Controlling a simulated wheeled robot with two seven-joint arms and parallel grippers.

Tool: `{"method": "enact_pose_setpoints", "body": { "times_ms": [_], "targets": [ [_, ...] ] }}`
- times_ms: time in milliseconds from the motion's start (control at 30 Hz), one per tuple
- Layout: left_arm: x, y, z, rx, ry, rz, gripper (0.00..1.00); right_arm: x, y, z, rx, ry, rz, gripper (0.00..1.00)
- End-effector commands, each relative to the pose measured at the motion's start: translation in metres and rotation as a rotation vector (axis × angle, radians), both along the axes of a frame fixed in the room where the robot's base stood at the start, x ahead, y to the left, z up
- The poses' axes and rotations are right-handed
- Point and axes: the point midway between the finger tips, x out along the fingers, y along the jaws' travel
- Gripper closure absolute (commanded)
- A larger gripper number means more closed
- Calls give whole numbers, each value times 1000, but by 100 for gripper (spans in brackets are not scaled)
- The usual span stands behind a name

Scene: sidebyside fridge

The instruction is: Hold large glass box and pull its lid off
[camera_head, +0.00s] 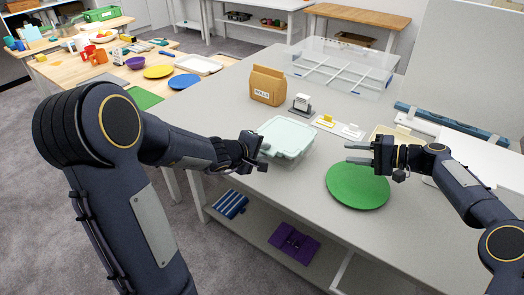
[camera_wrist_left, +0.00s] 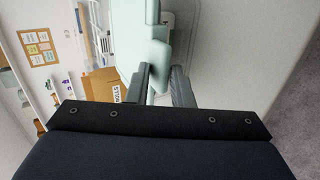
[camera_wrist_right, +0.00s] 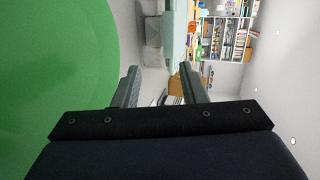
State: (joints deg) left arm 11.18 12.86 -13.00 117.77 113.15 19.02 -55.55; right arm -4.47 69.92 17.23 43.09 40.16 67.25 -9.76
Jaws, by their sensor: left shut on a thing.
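The large glass box (camera_head: 287,153) stands on the grey table with its pale mint lid (camera_head: 287,133) on top. It also shows in the left wrist view (camera_wrist_left: 150,45), close ahead of the fingers. My left gripper (camera_head: 262,150) is at the box's left side, its fingers shut on the box's near-left edge; whether they grip the wall or a lid clip is hard to tell. My right gripper (camera_head: 350,154) is open and empty to the right of the box, above the green round mat, its fingers pointing at the box. The box also shows beyond the fingers in the right wrist view (camera_wrist_right: 174,35).
The green round mat (camera_head: 358,194) lies right of the box. A brown paper bag (camera_head: 267,86), a small grey-and-white holder (camera_head: 301,104) and small cards stand behind it. A clear divided bin (camera_head: 345,70) is at the back. The table's front edge is close to the box.

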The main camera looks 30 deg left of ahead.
Motion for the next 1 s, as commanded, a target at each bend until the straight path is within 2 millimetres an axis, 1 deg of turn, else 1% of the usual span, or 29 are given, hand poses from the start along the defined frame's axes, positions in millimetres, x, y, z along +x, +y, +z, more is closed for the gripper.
{"method": "enact_pose_setpoints", "body": {
  "times_ms": [33,400,600,800,1000],
  "targets": [
    [-1,0,-1,1,3,-1,100,-1,7,-3,-1,2,3,62],
    [-1,0,-1,1,3,-1,100,-4,60,-19,-2,0,2,62],
    [0,0,-1,1,3,-1,100,-5,84,-27,-2,1,0,62],
    [0,0,-1,1,3,-1,100,-6,97,-31,-2,0,-1,62],
    [0,0,-1,1,3,-1,100,-6,100,-31,-3,0,-1,62]
  ]
}}
